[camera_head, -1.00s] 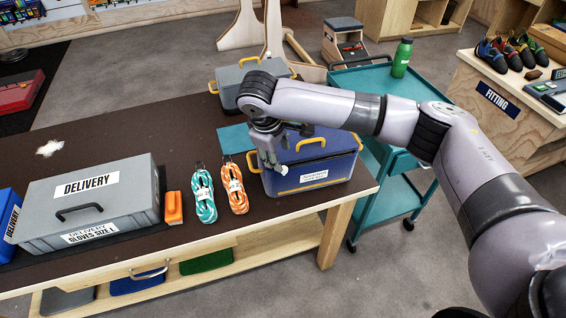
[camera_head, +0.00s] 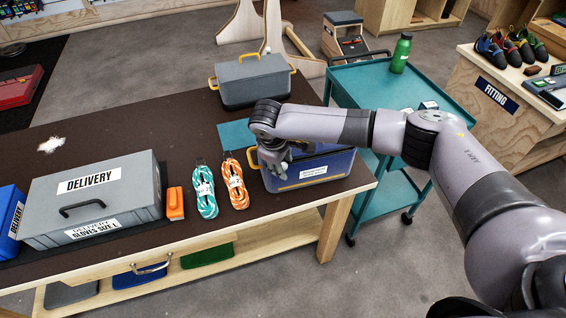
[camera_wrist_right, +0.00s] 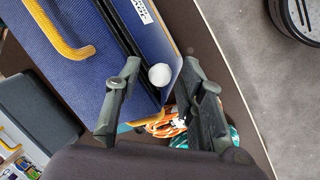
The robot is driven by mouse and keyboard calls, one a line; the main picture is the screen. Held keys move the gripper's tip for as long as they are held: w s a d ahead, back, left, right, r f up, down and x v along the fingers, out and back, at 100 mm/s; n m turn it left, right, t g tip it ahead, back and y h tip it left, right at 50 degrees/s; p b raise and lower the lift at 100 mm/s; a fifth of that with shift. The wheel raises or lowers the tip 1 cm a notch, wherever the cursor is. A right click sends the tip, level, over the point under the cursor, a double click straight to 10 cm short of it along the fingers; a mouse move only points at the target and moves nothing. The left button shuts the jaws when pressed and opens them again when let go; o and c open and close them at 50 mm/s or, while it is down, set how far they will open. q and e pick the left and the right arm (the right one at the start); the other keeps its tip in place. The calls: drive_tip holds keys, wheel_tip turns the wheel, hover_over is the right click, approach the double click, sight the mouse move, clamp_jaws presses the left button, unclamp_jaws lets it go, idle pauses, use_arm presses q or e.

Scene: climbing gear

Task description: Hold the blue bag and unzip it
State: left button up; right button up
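The blue bag (camera_head: 316,168) with yellow handles and a white label lies on the dark tabletop near its right corner. My right arm crosses above it, hiding much of its top. My right gripper (camera_head: 276,168) is at the bag's front left corner. In the right wrist view, the blue bag (camera_wrist_right: 80,55) fills the upper left, with a dark band along its edge. A round white knob (camera_wrist_right: 159,75) sits at that edge, between the spread fingers of my right gripper (camera_wrist_right: 162,66), with gaps on both sides. My left gripper is not in view.
Orange rope (camera_head: 233,183) and teal rope (camera_head: 205,190) lie left of the bag. A grey delivery box (camera_head: 90,205) and an orange block (camera_head: 175,203) are further left. A grey bag (camera_head: 252,82) stands behind. A teal cart (camera_head: 365,85) stands right of the table.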

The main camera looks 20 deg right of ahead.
clamp_jaws()
drive_tip(key=shift+o, duration=0.9)
unclamp_jaws()
